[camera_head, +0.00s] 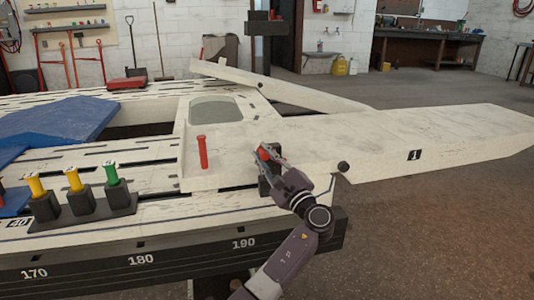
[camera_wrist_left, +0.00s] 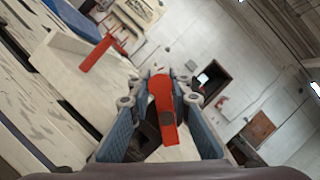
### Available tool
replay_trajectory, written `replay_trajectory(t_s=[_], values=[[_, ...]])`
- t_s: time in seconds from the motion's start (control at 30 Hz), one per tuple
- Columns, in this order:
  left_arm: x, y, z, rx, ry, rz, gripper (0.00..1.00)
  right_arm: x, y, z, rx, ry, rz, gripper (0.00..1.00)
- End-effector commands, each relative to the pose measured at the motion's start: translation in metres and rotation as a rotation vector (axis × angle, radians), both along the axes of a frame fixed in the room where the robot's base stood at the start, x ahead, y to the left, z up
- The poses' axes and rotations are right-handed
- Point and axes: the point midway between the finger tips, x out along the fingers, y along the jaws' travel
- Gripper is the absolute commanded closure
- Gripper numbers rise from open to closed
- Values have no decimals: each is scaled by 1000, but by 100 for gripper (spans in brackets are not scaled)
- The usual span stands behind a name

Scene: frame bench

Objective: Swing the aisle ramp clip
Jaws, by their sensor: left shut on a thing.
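My left gripper (camera_head: 268,157) is at the near edge of the white aisle ramp (camera_head: 445,140), which carries a "1" label. It is shut on a red clip (camera_head: 263,151), which sits at a dark bracket (camera_head: 264,184) on the bench's side. In the left wrist view the red clip (camera_wrist_left: 162,105) shows between the two blue-grey finger pads of my left gripper (camera_wrist_left: 158,90). The fingers partly cover the clip and its bracket. My right gripper is not in view.
A red pin (camera_head: 203,152) stands upright left of my gripper; it also shows in the left wrist view (camera_wrist_left: 103,48). Yellow and green handles (camera_head: 73,180) stand in a dark rack at left. A second white beam (camera_head: 285,87) lies behind. Open floor (camera_head: 440,235) lies at right.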

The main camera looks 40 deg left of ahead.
Motion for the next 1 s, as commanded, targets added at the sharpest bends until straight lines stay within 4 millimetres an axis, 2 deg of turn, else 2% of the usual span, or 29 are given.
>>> replay_trajectory(t_s=[0.5, 1.0], values=[[-7, 5, -18, -235, -267, 7, 100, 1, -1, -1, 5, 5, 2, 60], [-7, 6, -23, -284, -323, 8, 100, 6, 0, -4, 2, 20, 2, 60]])
